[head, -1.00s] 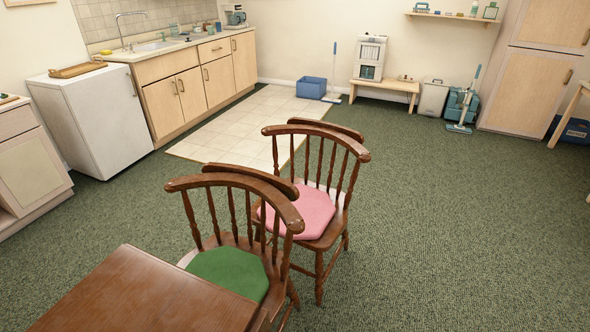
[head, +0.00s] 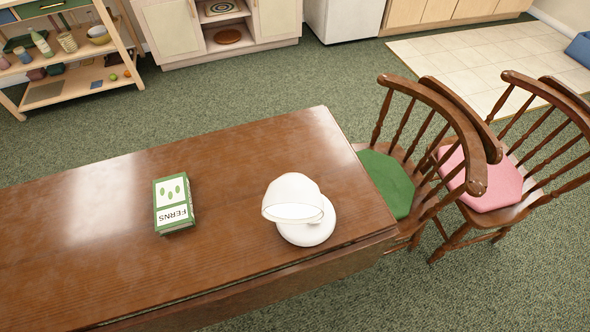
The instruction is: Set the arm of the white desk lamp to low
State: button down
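The white desk lamp (head: 308,231) stands on the brown wooden table (head: 250,160), near its right end. Its round base rests on the tabletop. Its rounded white shade sits over the back left part of the base. The lamp's arm is mostly hidden behind the shade, so I cannot tell its setting. My gripper is not in the head view.
A green and white box marked FERNS (head: 174,204) lies on the table left of the lamp. Wooden chairs with a green cushion (head: 386,183) and a pink cushion (head: 484,181) stand at the right end. A shelf (head: 70,70) stands at the back left.

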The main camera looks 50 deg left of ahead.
aim_at(293, 198)
jog(key=j+u, duration=0.5)
jog(key=i+j+u, duration=0.1)
jog(key=j+u, duration=0.4)
jog(key=i+j+u, duration=0.15)
jog(key=j+u, duration=0.15)
jog(key=u, duration=0.15)
